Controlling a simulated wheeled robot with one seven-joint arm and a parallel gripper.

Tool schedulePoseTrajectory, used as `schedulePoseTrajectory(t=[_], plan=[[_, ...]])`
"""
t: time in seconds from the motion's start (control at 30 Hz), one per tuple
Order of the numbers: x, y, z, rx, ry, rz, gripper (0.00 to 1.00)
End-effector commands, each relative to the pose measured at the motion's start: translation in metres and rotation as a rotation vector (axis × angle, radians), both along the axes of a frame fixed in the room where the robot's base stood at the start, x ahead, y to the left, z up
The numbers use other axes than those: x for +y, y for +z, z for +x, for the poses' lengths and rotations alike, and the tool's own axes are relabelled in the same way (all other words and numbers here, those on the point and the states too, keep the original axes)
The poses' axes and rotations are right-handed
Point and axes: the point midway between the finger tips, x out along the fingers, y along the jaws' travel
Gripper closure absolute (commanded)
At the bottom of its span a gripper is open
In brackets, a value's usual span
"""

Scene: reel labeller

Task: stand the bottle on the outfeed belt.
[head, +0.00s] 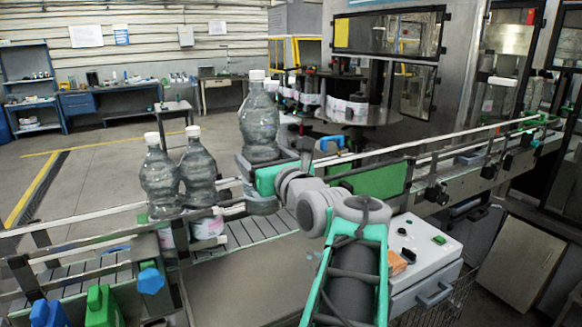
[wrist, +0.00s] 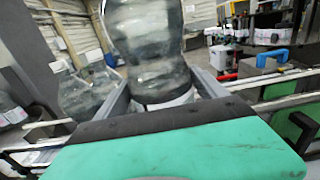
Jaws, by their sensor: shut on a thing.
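A clear bottle with a white cap (head: 258,122) is upright in my gripper (head: 258,163), above the belt line. In the wrist view the bottle (wrist: 148,45) stands between the two fingers (wrist: 165,98), which are shut on it. My gripper's body hides part of its lower half. The slatted outfeed belt (head: 250,232) runs below and to the left of the held bottle. Whether the bottle's base touches the belt cannot be told. Two other capped bottles, one at the left (head: 159,185) and one beside it (head: 198,170), stand on the belt.
Guide rails (head: 80,227) run along the belt. A white control box (head: 425,250) with buttons stands at the right of my arm. The labelling machine's turntable (head: 345,115) with several bottles is behind. Belt slats right of the two standing bottles are bare.

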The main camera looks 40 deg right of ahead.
Motion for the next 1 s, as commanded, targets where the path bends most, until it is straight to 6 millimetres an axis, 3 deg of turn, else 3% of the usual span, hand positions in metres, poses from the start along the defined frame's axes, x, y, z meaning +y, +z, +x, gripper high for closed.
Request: schedulePoseTrajectory(t=[0.07, 0.27, 0.5, 0.73, 1.0], plan=[[-0.014, -0.012, 0.012, -0.006, 0.002, -0.005, 0.92], [-0.051, -0.023, 0.041, -0.006, 0.001, -0.003, 0.92], [-0.078, -0.063, 0.061, -0.008, -0.002, -0.005, 0.92], [-0.088, -0.078, 0.068, -0.009, -0.002, -0.008, 0.92], [-0.091, -0.112, 0.070, -0.010, -0.003, -0.007, 0.92]])
